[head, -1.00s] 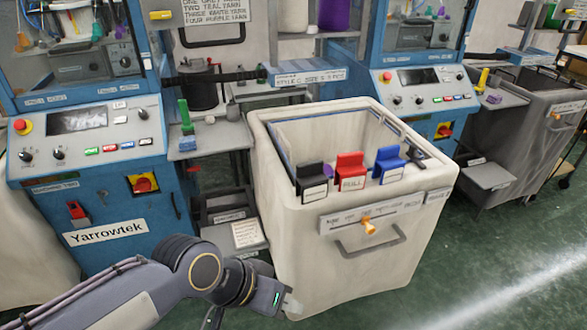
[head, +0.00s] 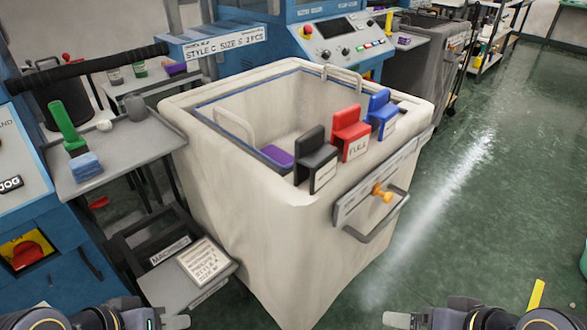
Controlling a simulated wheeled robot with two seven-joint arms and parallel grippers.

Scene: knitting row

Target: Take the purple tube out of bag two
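A cream cloth bag (head: 250,228) with an open top stands in the middle of the head view. Inside it, low by the near wall, a flat purple piece (head: 279,155) shows; the rim and a black clip hide part of it. I cannot tell if it is the tube. The bag's number is not readable. My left gripper (head: 178,322) is at the bottom edge, in front and left of the bag. My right gripper (head: 396,321) is at the bottom edge, right of the bag's base. Both are apart from the bag, cut by the frame; their openings do not show.
Black (head: 316,165), red (head: 349,132) and blue (head: 381,114) clips stand on the bag's near rim. A grey shelf (head: 115,155) stands at left.

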